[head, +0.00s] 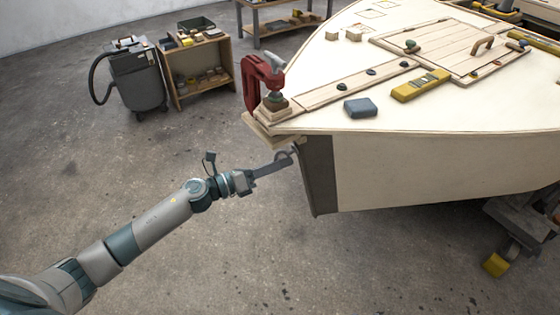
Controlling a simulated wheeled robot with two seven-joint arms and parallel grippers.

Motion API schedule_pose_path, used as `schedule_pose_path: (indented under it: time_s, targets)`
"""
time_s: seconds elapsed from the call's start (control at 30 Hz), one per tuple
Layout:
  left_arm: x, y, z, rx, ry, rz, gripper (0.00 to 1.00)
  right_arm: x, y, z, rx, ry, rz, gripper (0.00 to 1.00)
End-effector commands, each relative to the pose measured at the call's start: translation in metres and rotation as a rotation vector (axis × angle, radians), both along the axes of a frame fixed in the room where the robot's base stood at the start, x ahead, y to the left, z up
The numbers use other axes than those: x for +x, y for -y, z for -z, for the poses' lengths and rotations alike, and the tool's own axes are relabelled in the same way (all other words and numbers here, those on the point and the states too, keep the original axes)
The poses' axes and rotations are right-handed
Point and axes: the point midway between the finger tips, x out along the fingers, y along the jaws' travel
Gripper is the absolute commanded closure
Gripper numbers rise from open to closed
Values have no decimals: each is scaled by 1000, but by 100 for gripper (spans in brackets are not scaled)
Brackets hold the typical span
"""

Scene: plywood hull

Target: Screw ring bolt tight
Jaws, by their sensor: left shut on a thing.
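My left gripper (272,166) reaches in from the left with its fingers at the hull's dark stem (318,178), just below the deck's tip. It is shut on a small grey ring bolt (284,156), whose curved edge shows at the fingertips. The bolt's shank is too small and covered to make out, so I cannot tell how deep it sits in the stem. The plywood hull (430,170) stands to the right of the gripper. My right gripper is not in the view.
A red clamp (262,84) grips the bow tip above the gripper. A grey-blue block (360,107) and a yellow level (420,85) lie on deck. A vacuum (137,78) and shelf (198,68) stand at the back left.

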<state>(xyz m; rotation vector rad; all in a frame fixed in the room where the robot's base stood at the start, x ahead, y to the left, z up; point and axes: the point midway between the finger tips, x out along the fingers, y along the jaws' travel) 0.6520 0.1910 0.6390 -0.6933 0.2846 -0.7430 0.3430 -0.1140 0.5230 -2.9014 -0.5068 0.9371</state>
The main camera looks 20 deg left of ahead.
Motion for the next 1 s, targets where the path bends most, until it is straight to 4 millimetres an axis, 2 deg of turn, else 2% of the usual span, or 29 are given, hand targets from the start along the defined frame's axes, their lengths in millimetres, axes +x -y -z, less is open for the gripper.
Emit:
schedule_pose_path:
  time_s: [0.43,1.0]
  targets:
    - [-1,3,3,320,251,-92,100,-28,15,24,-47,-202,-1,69]
    - [0,2,11,659,508,-193,100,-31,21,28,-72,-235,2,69]
